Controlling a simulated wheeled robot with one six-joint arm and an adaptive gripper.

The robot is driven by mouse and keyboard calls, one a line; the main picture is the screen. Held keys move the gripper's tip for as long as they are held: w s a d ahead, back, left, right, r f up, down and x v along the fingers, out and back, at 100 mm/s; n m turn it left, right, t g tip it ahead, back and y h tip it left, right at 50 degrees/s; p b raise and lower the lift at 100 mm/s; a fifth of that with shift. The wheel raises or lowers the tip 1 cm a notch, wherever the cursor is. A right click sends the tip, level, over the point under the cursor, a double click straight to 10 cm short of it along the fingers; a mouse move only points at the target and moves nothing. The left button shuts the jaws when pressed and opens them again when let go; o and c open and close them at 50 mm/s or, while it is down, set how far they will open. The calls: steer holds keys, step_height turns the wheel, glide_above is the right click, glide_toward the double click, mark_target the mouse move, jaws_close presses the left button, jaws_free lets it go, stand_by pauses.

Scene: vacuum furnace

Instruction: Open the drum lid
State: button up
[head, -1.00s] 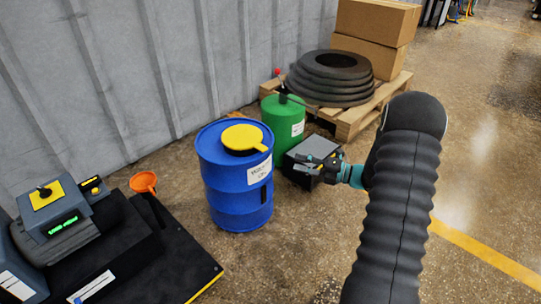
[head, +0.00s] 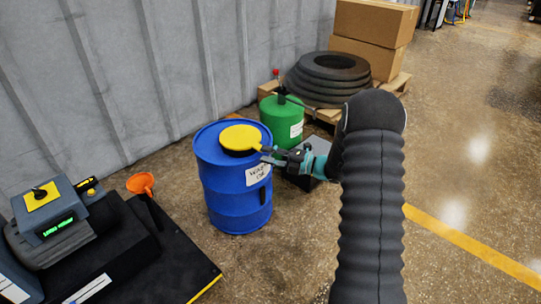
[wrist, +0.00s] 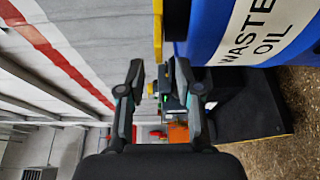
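The blue drum (head: 235,200) stands upright on the floor, with a white "WASTE OIL" label (head: 258,172). Its round yellow lid (head: 240,136) lies over a dark opening on top. My gripper (head: 268,155) is at the lid's right edge, near the tab side, at about the height of the drum's rim. In the wrist view, my gripper (wrist: 158,75) is open with nothing between its fingers. The lid shows there edge-on as a thin yellow strip (wrist: 158,28), beyond the fingertips and level with the gap between them. I cannot tell whether a finger touches the lid.
A green drum (head: 281,122) stands behind the blue one, beside a pallet with black rings (head: 325,75) and cardboard boxes (head: 372,38). A black machine base (head: 115,250) with an orange funnel (head: 140,183) is at left. Open floor lies at right.

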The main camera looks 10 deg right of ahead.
steer(key=shift+w+a, duration=0.3)
steer(key=shift+a, duration=0.2)
